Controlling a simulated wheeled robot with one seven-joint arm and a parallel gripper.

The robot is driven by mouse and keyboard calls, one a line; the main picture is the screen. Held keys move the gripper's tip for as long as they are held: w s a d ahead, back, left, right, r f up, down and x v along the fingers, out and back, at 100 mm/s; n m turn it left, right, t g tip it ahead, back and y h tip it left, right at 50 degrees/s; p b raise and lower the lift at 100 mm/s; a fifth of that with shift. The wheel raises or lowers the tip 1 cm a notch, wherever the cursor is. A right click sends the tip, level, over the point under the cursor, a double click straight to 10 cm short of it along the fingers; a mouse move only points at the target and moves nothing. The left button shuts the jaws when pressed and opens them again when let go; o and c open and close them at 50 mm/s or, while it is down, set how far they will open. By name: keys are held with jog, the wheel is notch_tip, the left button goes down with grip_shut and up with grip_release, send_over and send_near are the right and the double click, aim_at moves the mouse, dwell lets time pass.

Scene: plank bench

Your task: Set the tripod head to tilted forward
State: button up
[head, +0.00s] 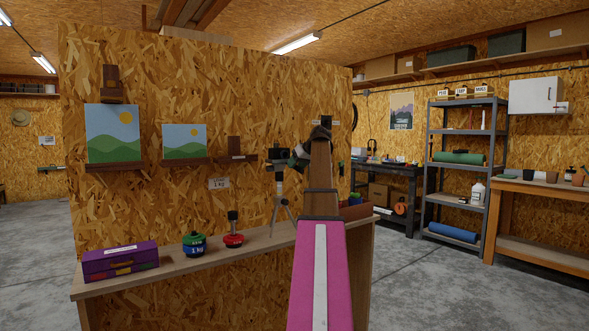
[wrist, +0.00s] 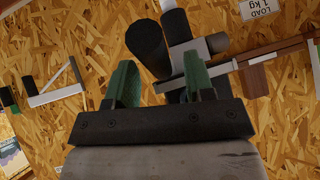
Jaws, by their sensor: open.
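A small grey tripod (head: 279,186) stands on the plank bench (head: 180,268), with a dark block (head: 277,153) on top that looks about level in the head view. My gripper (head: 299,158) is just right of the tripod's top, at about its height; my arm hides part of that area. In the wrist view my gripper (wrist: 160,70) is open, its two green fingers apart. A black cylinder (wrist: 147,42) and the grey tripod head (wrist: 186,48) lie beyond the fingers, partly hidden by the right one. I cannot tell whether a finger touches them.

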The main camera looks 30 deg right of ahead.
jog(key=shift+x, duration=1)
grip_shut()
jog(key=shift+s+a+f+t, duration=0.1)
jog(key=shift+s+f+t, duration=0.1)
jog(key=shift+f+t, duration=0.65)
jog(key=shift+w+f+t+y, duration=0.15)
jog(key=shift+t, duration=0.45)
jog(key=shift+w+f+t+y, duration=0.15)
jog(key=shift+t, duration=0.4)
